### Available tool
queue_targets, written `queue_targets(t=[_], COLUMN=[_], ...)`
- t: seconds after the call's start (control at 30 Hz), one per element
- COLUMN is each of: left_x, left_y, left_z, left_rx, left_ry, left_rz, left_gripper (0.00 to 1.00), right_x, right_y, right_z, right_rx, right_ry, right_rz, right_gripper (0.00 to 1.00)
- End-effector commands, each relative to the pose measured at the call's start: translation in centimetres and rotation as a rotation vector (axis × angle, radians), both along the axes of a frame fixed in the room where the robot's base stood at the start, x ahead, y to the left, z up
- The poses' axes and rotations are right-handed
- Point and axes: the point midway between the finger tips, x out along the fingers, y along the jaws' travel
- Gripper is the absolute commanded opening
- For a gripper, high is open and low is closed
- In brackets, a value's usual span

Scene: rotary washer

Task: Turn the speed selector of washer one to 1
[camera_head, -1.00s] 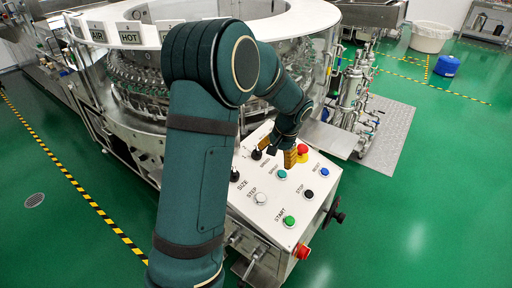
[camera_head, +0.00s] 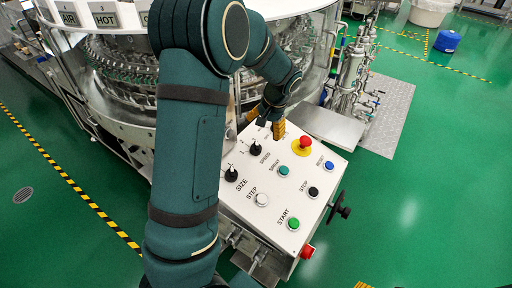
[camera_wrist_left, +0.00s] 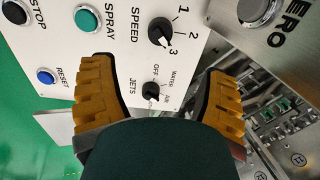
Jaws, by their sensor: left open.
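The speed selector (camera_head: 255,149) is a black knob by the SPEED label on the white sloped panel (camera_head: 235,205) of the washer. In the left wrist view the speed selector (camera_wrist_left: 160,32) has the marks 1, 2 and 3 around it, and its white pointer is towards 3. My left gripper (camera_head: 264,121) is open and empty above the panel's far edge, beyond the selector. In the left wrist view its yellow fingers (camera_wrist_left: 158,68) are wide apart, with the JETS knob (camera_wrist_left: 151,91) between them and the speed selector ahead of the tips.
The SIZE knob (camera_head: 231,175) is beside the speed selector. A SPRAY button (camera_head: 283,171), a red emergency button (camera_head: 305,142) and a START button (camera_head: 293,223) share the panel. A yellow ridged piece (camera_head: 362,285), perhaps my right fingertip, shows at the bottom edge.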

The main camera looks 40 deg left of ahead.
Motion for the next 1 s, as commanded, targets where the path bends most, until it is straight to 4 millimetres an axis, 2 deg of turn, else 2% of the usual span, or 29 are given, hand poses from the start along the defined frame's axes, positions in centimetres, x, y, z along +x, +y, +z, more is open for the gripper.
queue_targets(t=[0.03,0.2,0.5,0.7,1.0], left_x=[-0.2,-0.3,-0.4,-0.4,-0.3], left_y=[0.3,1.2,2.6,3.0,3.1], left_z=[-1.2,-4.5,-9.6,-11.2,-11.5], left_rx=[0.0,0.0,0.001,0.0,0.0], left_ry=[0.006,0.005,0.003,0.001,0.0], left_rz=[0.002,0.001,0.001,0.0,0.0], left_gripper=[0.75,0.75,0.75,0.75,0.75], right_x=[0.1,0.2,0.5,0.6,0.6], right_y=[0.0,0.0,-0.1,-0.1,-0.1], right_z=[-0.4,-1.3,-2.5,-2.9,-2.9], right_rx=[0.0,-0.001,-0.003,-0.003,-0.003], right_ry=[-0.002,-0.006,-0.012,-0.014,-0.014], right_rz=[-0.001,-0.001,-0.002,-0.003,-0.004], right_gripper=[0.74,0.74,0.74,0.74,0.74])
